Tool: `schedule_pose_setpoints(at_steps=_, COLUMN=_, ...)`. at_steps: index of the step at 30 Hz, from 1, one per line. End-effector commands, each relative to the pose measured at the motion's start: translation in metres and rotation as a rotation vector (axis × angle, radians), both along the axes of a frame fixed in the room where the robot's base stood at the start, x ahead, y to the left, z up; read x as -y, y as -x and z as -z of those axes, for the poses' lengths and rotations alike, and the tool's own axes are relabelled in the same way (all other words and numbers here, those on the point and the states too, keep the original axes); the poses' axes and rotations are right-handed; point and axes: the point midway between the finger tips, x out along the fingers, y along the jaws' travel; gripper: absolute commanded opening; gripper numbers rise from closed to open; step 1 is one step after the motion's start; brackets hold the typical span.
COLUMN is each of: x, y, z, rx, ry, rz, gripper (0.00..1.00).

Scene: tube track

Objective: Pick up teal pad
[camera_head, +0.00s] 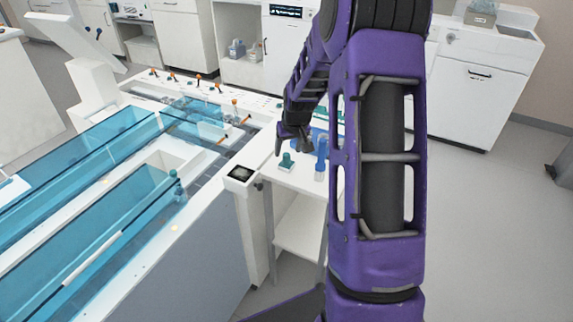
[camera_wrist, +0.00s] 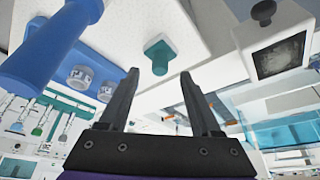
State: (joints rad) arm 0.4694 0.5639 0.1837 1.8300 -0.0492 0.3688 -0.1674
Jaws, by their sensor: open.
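The teal pad (camera_head: 287,161) is a small teal piece with a raised knob. It sits on the white side table (camera_head: 305,180), right of the tank unit. In the wrist view the teal pad (camera_wrist: 160,52) shows ahead of the fingertips, roughly centred between them, with a square head facing the camera. My gripper (camera_head: 292,146) is open and empty, pointing down just above the pad. In the wrist view its two dark fingers (camera_wrist: 159,74) stand apart with nothing between them. I cannot tell the exact gap to the pad.
A box with a black screen (camera_head: 240,174) is at the left. Blue-covered tanks (camera_head: 110,235) fill the left side. Open floor (camera_head: 490,230) lies right.

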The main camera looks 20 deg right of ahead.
Motion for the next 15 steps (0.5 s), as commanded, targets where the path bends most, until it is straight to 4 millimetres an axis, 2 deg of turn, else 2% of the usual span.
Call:
schedule_pose_setpoints(at_steps=1, x=0.000, y=-0.003, z=0.010, rx=-0.003, ry=-0.001, rz=-0.001, gripper=0.65)
schedule_pose_setpoints(at_steps=6, x=0.002, y=-0.015, z=0.032, rx=-0.003, ry=0.000, rz=0.000, gripper=0.65)
schedule_pose_setpoints(at_steps=9, x=0.003, y=-0.018, z=0.039, rx=-0.002, ry=-0.001, rz=0.001, gripper=0.65)
schedule_pose_setpoints(at_steps=15, x=0.003, y=-0.019, z=0.040, rx=-0.001, ry=0.001, rz=0.000, gripper=0.65)
